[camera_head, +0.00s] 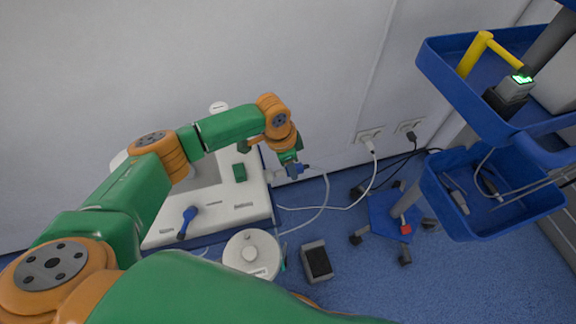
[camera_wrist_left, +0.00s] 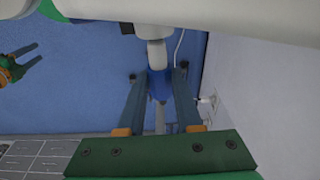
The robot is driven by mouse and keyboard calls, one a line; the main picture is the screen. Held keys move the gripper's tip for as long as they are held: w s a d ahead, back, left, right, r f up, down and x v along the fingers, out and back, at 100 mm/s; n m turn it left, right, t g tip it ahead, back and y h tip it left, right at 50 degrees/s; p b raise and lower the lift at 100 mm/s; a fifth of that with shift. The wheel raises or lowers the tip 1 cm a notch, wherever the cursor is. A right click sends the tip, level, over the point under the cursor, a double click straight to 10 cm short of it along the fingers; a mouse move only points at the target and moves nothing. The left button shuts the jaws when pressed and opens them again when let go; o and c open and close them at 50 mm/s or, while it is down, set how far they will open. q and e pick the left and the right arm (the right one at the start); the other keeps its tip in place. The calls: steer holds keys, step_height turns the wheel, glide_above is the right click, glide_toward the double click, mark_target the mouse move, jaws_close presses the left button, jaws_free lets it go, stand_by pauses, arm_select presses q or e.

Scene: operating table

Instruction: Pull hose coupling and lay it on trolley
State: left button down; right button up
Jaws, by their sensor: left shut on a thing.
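The hose coupling (camera_wrist_left: 158,85) is blue, with a white-grey fitting above it in the left wrist view. It sits between the two fingers of my left gripper (camera_wrist_left: 160,90), which is shut on it. In the head view my left gripper (camera_head: 291,167) points down beside the right edge of the white machine (camera_head: 258,212). Whether the coupling still joins the fitting is hard to tell. The blue trolley (camera_head: 452,88) stands at the right with an upper tray and a lower bin (camera_head: 455,226). My right gripper (camera_wrist_left: 32,56) shows at the left of the wrist view, its fingers apart and empty.
White and black cables run from wall sockets (camera_head: 370,133) to the floor. A blue wheeled base (camera_head: 388,215), a grey pedal-like box (camera_head: 317,262) and a round white canister (camera_head: 250,256) stand on the blue floor. A yellow item (camera_head: 476,54) occupies the trolley's upper tray.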

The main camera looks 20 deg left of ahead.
mark_target(302, 165)
stand_by(0.3)
arm_select(q)
steer(key=shift+w+d, duration=0.3)
steer(key=shift+d, duration=0.15)
steer(key=shift+w+d+b, duration=0.6)
steer(key=shift+d+b, duration=0.2)
steer(key=r+p, duration=0.2)
steer(key=d+r+p, duration=0.1)
steer(key=r, duration=0.1)
steer(key=w+r+p, duration=0.1)
steer(key=r+p, duration=0.1)
steer(key=shift+d+r+p, duration=0.15)
steer(key=shift+r+p, duration=0.15)
steer(key=shift+d+r+p, duration=0.2)
steer(key=shift+r+p, duration=0.1)
steer(key=shift+r, duration=0.15)
